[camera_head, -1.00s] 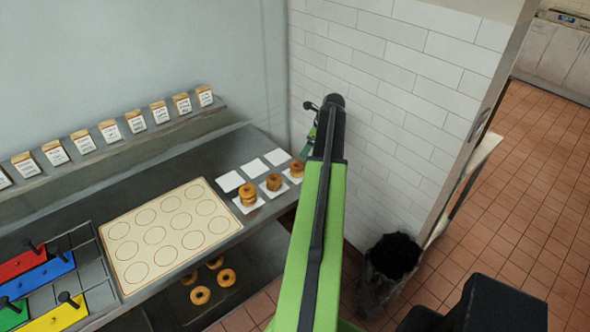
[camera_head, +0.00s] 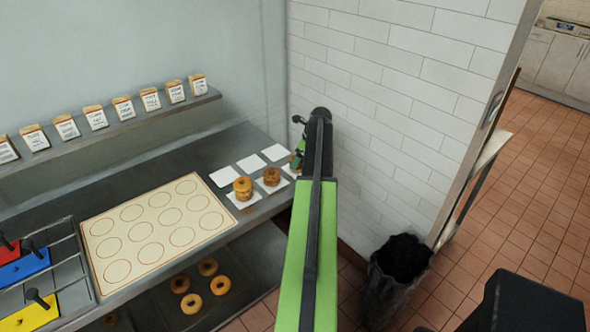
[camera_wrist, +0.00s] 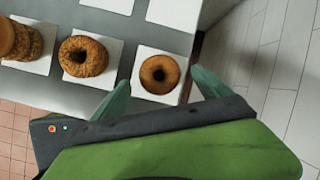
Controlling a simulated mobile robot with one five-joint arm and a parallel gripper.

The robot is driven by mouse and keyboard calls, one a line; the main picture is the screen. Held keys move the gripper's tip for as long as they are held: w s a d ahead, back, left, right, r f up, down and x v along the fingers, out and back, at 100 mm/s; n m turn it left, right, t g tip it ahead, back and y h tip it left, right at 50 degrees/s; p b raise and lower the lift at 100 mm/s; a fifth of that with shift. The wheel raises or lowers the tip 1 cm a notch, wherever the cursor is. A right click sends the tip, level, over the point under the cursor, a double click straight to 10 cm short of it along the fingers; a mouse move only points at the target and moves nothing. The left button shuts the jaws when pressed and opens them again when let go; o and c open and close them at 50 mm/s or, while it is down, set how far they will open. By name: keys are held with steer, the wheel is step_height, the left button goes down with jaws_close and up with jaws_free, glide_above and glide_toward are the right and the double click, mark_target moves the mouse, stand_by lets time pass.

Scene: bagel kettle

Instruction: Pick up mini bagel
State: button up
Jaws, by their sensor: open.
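A single brown bagel (camera_wrist: 160,74) lies on a white square card (camera_wrist: 150,62) at the counter's right end in the wrist view. Left of it, a darker seeded bagel stack (camera_wrist: 82,57) sits on another card, and a further stack (camera_wrist: 22,40) is cut by the left edge. In the head view, two stacks show, the left one (camera_head: 243,188) and the middle one (camera_head: 271,176). My arm mostly hides the right bagel there. My gripper (camera_wrist: 161,92) is open and empty, its fingertips on either side of the single bagel's near edge. I cannot tell whether they touch it.
Empty white cards (camera_head: 250,164) lie behind the bagels. A marked board (camera_head: 160,228) is on the counter to the left. More bagels (camera_head: 220,285) lie on the lower shelf. A white tiled wall (camera_head: 400,110) stands close right. A dark bin (camera_head: 400,262) is on the floor.

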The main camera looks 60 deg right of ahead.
steer(key=shift+b+x, duration=0.45)
steer(key=shift+x, duration=0.75)
steer(key=shift+s+r, duration=0.1)
steer(key=shift+r, duration=0.05)
steer(key=c, duration=1.4)
steer(key=shift+c, duration=0.2)
steer(key=shift+r+p, duration=0.1)
steer(key=shift+p, duration=0.2)
